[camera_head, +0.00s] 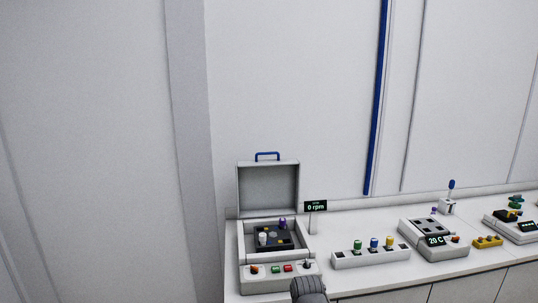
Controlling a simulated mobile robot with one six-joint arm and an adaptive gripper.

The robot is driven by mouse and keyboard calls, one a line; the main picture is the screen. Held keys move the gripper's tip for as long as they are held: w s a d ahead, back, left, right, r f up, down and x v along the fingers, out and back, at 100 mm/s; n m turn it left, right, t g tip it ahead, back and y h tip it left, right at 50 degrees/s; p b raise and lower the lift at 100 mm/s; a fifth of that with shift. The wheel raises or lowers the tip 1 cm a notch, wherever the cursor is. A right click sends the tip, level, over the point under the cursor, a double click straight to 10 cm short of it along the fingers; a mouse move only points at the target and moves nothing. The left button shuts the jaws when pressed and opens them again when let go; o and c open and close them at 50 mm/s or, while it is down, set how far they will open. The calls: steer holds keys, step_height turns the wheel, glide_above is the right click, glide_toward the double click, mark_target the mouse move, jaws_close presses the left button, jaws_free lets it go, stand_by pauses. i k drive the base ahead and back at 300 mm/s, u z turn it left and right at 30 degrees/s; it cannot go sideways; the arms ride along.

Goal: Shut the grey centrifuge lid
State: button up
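The grey centrifuge (247,284) stands at the left end of the bench. Its lid (268,189) is open and stands upright at the back edge. A blue handle (267,155) is on the lid's top edge. The open chamber shows a dark rotor (280,243) holding capped tubes, one with a purple cap (282,222) and one white-topped (263,240). A dark ribbed part of my arm shows at the bottom edge, in front of the centrifuge's right front corner. My gripper's fingers are not visible.
A display reading 0 rpm (316,207) stands right of the lid. Farther right are a tube rack (345,261) with coloured caps, a device reading 20 C (420,226), a blue-topped lever (451,190) and a yellow block (488,242). Space above the centrifuge is clear before the wall.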

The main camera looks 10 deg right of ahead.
mark_target(265, 187)
steer(key=z, duration=0.05)
steer(key=i, duration=0.95)
steer(key=u, duration=0.05)
